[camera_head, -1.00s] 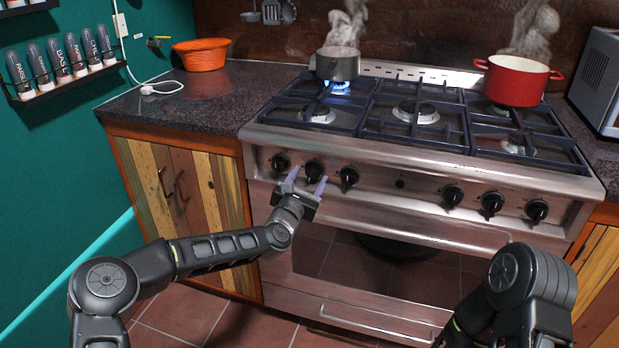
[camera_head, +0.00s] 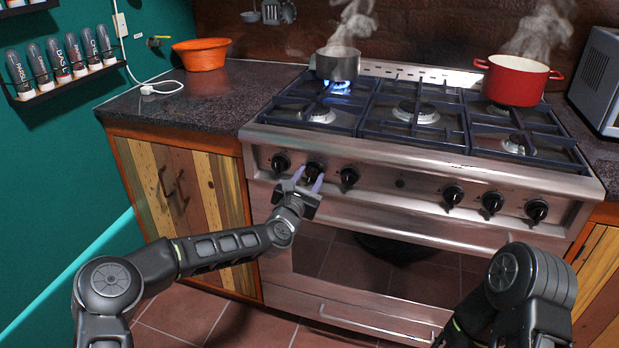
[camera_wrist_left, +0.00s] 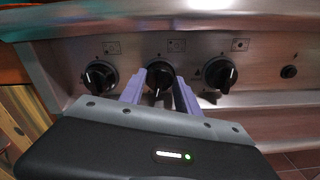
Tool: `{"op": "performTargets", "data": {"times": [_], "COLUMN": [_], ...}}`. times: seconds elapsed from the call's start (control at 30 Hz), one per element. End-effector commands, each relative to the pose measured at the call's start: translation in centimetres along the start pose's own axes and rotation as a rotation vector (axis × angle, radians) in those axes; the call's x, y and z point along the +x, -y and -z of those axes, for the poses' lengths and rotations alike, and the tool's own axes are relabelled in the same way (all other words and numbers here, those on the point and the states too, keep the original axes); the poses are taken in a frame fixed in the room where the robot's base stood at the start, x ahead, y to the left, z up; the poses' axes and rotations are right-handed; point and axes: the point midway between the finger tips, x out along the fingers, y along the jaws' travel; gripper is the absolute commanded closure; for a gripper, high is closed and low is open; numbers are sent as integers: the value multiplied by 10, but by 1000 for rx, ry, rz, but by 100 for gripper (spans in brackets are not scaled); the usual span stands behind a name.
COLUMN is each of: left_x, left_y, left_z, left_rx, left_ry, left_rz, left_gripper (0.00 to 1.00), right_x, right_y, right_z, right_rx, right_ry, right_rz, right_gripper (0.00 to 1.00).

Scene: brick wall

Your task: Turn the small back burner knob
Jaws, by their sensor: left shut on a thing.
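The stove front (camera_head: 420,195) carries a row of black knobs. My left gripper (camera_head: 311,179) is at the second knob from the left (camera_head: 315,168), with its purple fingers on either side of it and shut on it. In the left wrist view, that knob (camera_wrist_left: 159,78) sits between the two fingers (camera_wrist_left: 158,92), its white mark pointing down. The neighbouring knobs, left (camera_wrist_left: 101,77) and right (camera_wrist_left: 216,74), stand free. A small grey pot (camera_head: 338,66) steams over a blue flame on the back left burner. My right gripper is out of view; only its arm shows at lower right.
A red pot (camera_head: 516,82) steams on the back right burner. An orange bowl (camera_head: 201,55) stands on the left counter (camera_head: 215,100). Open floor (camera_head: 190,318) lies in front of the stove.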

Motion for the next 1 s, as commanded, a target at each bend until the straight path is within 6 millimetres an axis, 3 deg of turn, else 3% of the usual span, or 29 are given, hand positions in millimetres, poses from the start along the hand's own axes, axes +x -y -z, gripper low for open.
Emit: {"op": "performTargets", "data": {"times": [0.1, 0.57, 1.0], "left_x": [0, 0, 0], "left_y": [0, 1, 2], "left_z": [0, 1, 4], "left_rx": [0, 65, 377], "left_ry": [0, 1, 2], "left_rz": [0, 1, 1], "left_gripper": [100, 100, 100], "right_x": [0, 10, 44], "right_y": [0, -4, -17], "right_z": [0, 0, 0], "right_rx": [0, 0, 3], "right_ry": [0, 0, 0], "right_rz": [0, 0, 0], "right_gripper": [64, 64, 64]}}
